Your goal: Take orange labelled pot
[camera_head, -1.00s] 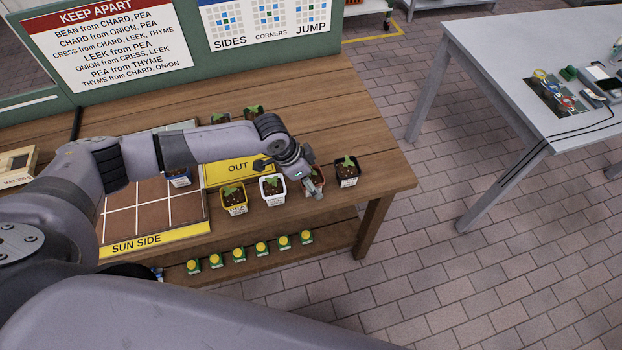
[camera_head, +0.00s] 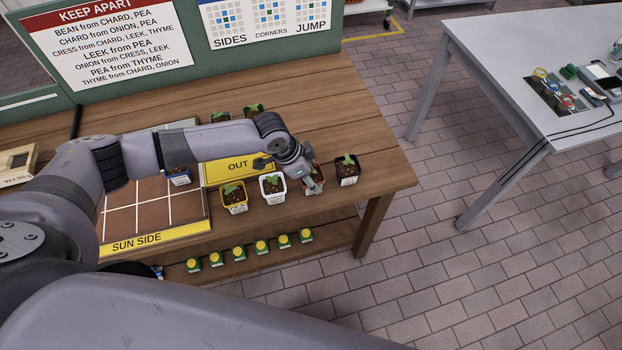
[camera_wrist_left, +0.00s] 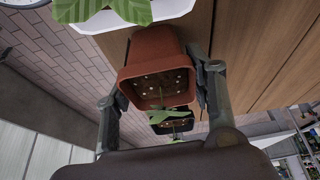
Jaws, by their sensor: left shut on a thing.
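An orange-brown terracotta pot (camera_head: 314,189) with a small seedling stands at the right part of the wooden table, between a white pot and a black pot. My left gripper (camera_head: 310,181) is at this pot and partly covers it in the head view. In the left wrist view the terracotta pot (camera_wrist_left: 155,50) sits between the two fingers of my left gripper (camera_wrist_left: 160,85), which is shut on it. The pot's label is hidden or too small to read. My right gripper is in neither view.
Close beside it stand a white pot (camera_head: 272,189), a black pot (camera_head: 347,170) and a yellow pot (camera_head: 234,198). Behind is a yellow OUT strip (camera_head: 225,172); a gridded tray (camera_head: 155,233) lies left. Several green-yellow items rest on the lower shelf (camera_head: 215,271).

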